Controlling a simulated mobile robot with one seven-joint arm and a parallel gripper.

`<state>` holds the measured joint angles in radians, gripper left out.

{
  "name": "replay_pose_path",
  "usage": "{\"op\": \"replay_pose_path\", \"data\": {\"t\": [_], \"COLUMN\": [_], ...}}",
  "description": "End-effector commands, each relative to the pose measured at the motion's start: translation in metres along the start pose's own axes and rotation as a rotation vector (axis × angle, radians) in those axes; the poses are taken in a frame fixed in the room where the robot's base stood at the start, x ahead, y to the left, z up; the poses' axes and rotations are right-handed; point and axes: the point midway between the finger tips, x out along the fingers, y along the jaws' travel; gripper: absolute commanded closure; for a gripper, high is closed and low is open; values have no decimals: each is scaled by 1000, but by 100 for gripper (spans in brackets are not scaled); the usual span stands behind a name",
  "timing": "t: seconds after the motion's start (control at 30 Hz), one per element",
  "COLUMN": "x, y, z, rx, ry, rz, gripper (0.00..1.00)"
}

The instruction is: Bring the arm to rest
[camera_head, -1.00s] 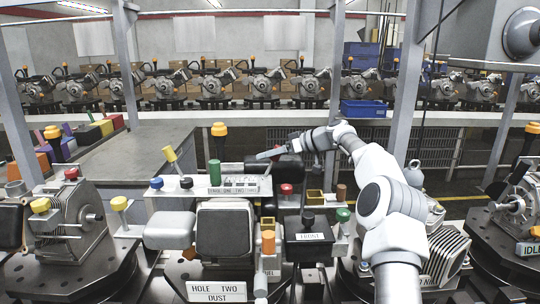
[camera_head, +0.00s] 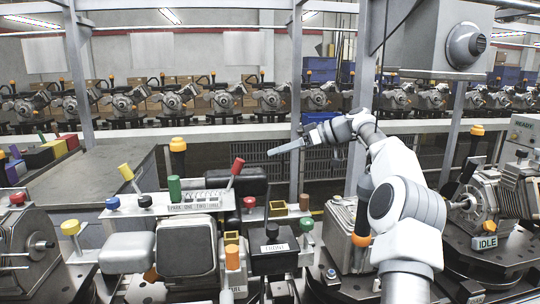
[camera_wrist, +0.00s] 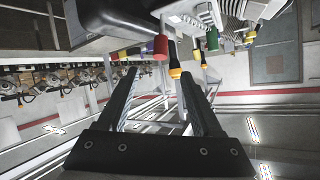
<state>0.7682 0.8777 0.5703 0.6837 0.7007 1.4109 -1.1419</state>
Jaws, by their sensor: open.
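My gripper (camera_wrist: 158,92) shows in the wrist view with its two dark fingers spread apart and nothing between them. In the head view my gripper (camera_head: 285,147) is at the end of my raised arm, left of the wrist, above and behind the control panel. It touches nothing that I can see. The fingers are seen edge-on there.
A control panel (camera_head: 194,201) with a red lever (camera_head: 235,172), a yellow lever (camera_head: 129,177) and a green knob (camera_head: 174,188) stands below my gripper. A grey post (camera_head: 296,100) rises near my gripper.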

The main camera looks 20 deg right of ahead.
Motion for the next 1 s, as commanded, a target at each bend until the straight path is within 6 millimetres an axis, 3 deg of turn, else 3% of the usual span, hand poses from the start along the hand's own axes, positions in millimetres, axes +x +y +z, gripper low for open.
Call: {"op": "replay_pose_path", "data": {"t": [0.47,0.6,0.77,1.0], "x": [-2,4,33,72], "y": [0,-8,-48,-133], "z": [0,-5,-18,-25], "rx": [0,0,9,33], "ry": [0,-20,-119,-313], "rz": [0,0,11,96], "gripper": [33,33,33,33]}}
